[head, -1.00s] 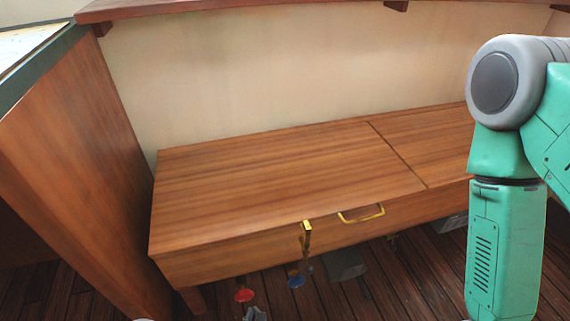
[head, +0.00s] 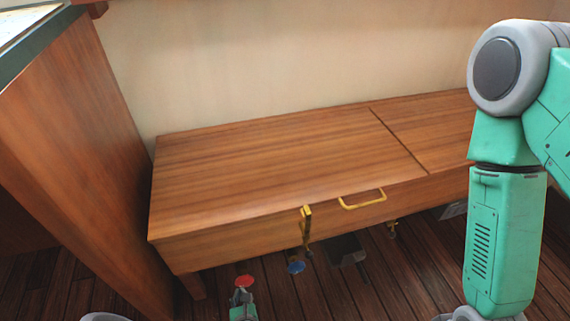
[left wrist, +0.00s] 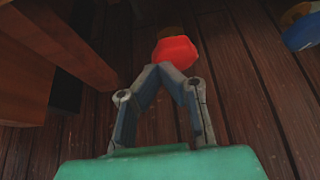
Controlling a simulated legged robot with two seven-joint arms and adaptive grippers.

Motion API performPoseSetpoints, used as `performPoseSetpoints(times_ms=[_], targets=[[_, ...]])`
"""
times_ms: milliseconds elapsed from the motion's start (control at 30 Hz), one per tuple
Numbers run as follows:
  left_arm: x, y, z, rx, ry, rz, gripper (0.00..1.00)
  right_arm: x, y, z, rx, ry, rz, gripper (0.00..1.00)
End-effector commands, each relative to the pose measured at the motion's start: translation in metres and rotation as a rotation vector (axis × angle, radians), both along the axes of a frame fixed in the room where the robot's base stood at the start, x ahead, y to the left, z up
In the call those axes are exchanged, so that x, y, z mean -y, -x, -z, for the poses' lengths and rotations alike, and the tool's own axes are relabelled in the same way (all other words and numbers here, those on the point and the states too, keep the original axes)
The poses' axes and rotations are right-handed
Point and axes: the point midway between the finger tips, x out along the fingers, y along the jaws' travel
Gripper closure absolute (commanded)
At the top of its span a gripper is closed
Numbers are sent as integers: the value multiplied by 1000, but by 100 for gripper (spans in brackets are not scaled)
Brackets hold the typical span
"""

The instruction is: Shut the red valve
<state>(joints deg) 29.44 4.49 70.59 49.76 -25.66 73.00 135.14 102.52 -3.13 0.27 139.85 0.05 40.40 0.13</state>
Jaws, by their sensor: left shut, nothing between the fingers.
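The red valve (head: 244,281) is a small red handle low beneath the front left of the wooden bench, in the head view. My left gripper (head: 241,296) is just below it in that picture, coming in from the bottom edge. In the left wrist view the red valve (left wrist: 175,52) is right beyond the fingertips of the left gripper (left wrist: 164,70). The fingers meet at their tips and hold nothing. The tips overlap the valve's near edge in the picture; I cannot tell whether they touch it. My right gripper is not in view.
A blue valve (head: 296,267) is to the right of the red one; it also shows in the left wrist view (left wrist: 304,30). A bench leg (head: 193,286) and a wooden side panel (head: 75,170) stand to the left.

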Motion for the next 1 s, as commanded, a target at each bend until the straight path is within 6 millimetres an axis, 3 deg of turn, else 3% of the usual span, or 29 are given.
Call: performPoseSetpoints(times_ms=[333,1000], targets=[[-9,-33,0,0,-1,0,100,0,0,0,0,0,0,60],[-9,-36,3,-1,-1,0,100,0,0,0,0,0,0,60]])
